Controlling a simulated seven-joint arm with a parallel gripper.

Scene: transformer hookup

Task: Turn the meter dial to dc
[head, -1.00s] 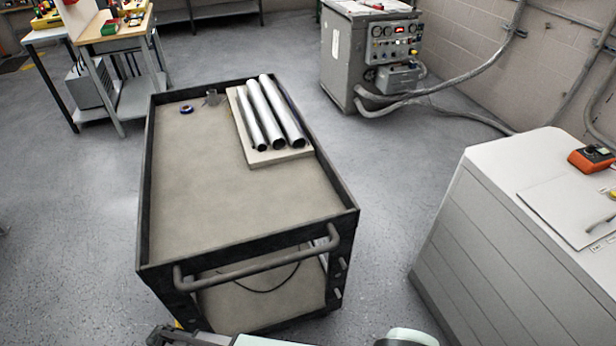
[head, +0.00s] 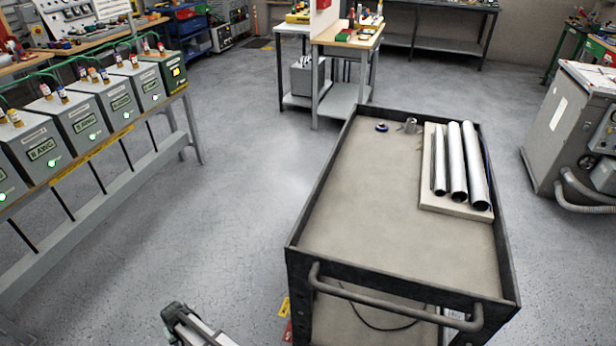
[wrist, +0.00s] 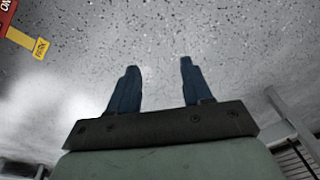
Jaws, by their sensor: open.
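No meter or meter dial can be made out in either current view. My gripper (wrist: 160,65) shows in the wrist view with two dark blue fingers apart and nothing between them. Speckled grey floor lies beyond the fingertips. Part of my arm shows at the bottom edge of the head view, left of the cart.
A black-rimmed cart (head: 350,215) carries several metal tubes (head: 457,165) on a board. A row of grey boxes (head: 72,125) stands on a bench at left. A grey cabinet (head: 565,125) stands at right. Open floor (head: 215,215) lies between bench and cart.

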